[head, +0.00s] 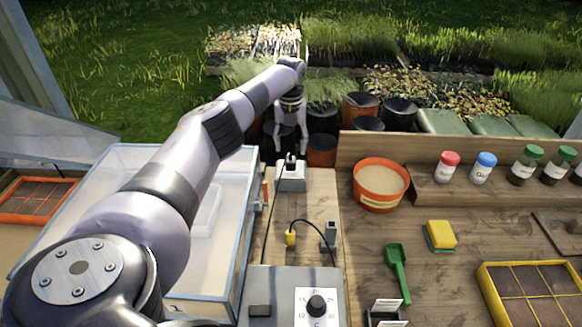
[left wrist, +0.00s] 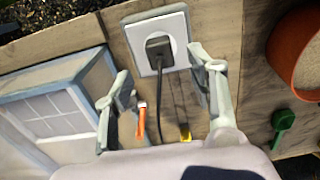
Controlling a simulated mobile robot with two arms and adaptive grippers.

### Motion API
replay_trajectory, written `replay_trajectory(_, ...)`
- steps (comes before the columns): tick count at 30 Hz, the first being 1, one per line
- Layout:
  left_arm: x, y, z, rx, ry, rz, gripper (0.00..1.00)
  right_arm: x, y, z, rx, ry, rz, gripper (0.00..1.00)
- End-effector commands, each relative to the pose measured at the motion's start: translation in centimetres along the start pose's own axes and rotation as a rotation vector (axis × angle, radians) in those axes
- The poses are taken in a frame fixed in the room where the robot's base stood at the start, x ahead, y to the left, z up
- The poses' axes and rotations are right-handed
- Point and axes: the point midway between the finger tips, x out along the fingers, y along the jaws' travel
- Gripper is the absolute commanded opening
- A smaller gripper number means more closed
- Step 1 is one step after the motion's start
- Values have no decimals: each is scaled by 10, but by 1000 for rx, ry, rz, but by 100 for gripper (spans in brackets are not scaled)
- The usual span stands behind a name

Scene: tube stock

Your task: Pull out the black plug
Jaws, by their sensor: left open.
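The black plug (left wrist: 158,48) sits in a white socket (left wrist: 180,22) on the wooden board, its dark cord running off toward my gripper's palm. In the head view the plug (head: 291,159) and socket (head: 291,181) show just below my left gripper (head: 290,143). My left gripper also shows in the left wrist view (left wrist: 160,66). It is open, one finger on each side of the plug, with nothing held. Whether a finger touches the plug I cannot tell. My right gripper is not in view.
A clear-walled box (head: 250,165) stands close left of the socket, with an orange-handled item (left wrist: 141,118) beside it. A yellow connector (head: 290,238) and a grey control box (head: 260,285) lie nearer. A terracotta pot (head: 379,195) stands right.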

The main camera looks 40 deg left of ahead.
Motion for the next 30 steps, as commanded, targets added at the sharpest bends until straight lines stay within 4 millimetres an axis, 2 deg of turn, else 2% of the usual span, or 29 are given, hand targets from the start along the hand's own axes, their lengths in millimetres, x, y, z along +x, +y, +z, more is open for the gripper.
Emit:
replay_trajectory(1,14,0,0,0,1,0,52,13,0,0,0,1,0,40)
replay_trajectory(5,35,0,0,0,1,1,52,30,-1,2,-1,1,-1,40)
replay_trajectory(12,60,0,0,0,1,1,52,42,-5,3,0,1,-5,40)
replay_trajectory(30,65,0,0,0,0,1,52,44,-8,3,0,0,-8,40)
